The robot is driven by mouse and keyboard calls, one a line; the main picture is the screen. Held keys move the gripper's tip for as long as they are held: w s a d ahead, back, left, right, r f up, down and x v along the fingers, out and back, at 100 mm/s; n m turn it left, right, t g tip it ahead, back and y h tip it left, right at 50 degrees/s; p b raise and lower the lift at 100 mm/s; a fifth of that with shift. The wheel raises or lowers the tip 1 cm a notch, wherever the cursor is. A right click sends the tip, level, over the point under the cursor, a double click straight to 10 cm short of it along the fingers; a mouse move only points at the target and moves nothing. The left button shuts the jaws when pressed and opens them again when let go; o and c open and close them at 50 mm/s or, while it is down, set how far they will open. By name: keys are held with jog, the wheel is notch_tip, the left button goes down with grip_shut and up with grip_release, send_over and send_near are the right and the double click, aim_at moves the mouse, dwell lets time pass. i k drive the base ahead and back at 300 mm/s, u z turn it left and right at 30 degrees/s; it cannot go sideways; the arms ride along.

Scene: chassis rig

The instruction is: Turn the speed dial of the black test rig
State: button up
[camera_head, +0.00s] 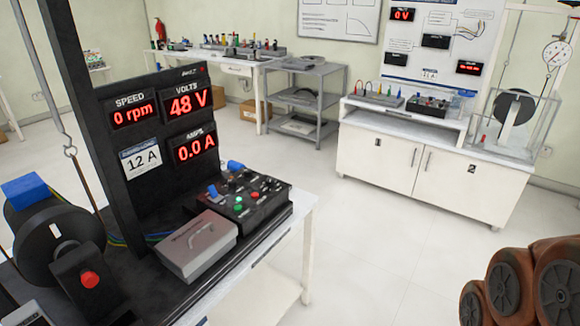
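The black test rig (150,190) stands on a white-legged bench at the left. Its upright panel has a speed display (130,112) reading 0 rpm, a volts display (190,103) reading 48 V and an amps display (197,147) reading 0.0 A. A black control box (262,212) at the rig's right end carries several small knobs, red and green buttons and blue parts. Which knob is the speed dial is too small to tell. My gripper is not in view.
A grey lidded box (198,246) sits in front of the control box. A black wheel (60,245) and a red button (90,279) are at the lower left. A white cabinet (400,165) with another rig stands at the back right. The floor (380,240) between is clear.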

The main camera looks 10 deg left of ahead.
aim_at(270, 182)
jog(key=u, duration=0.2)
jog(key=i, duration=0.65)
jog(key=u, duration=1)
jog(key=i, duration=0.55)
jog(key=u, duration=0.55)
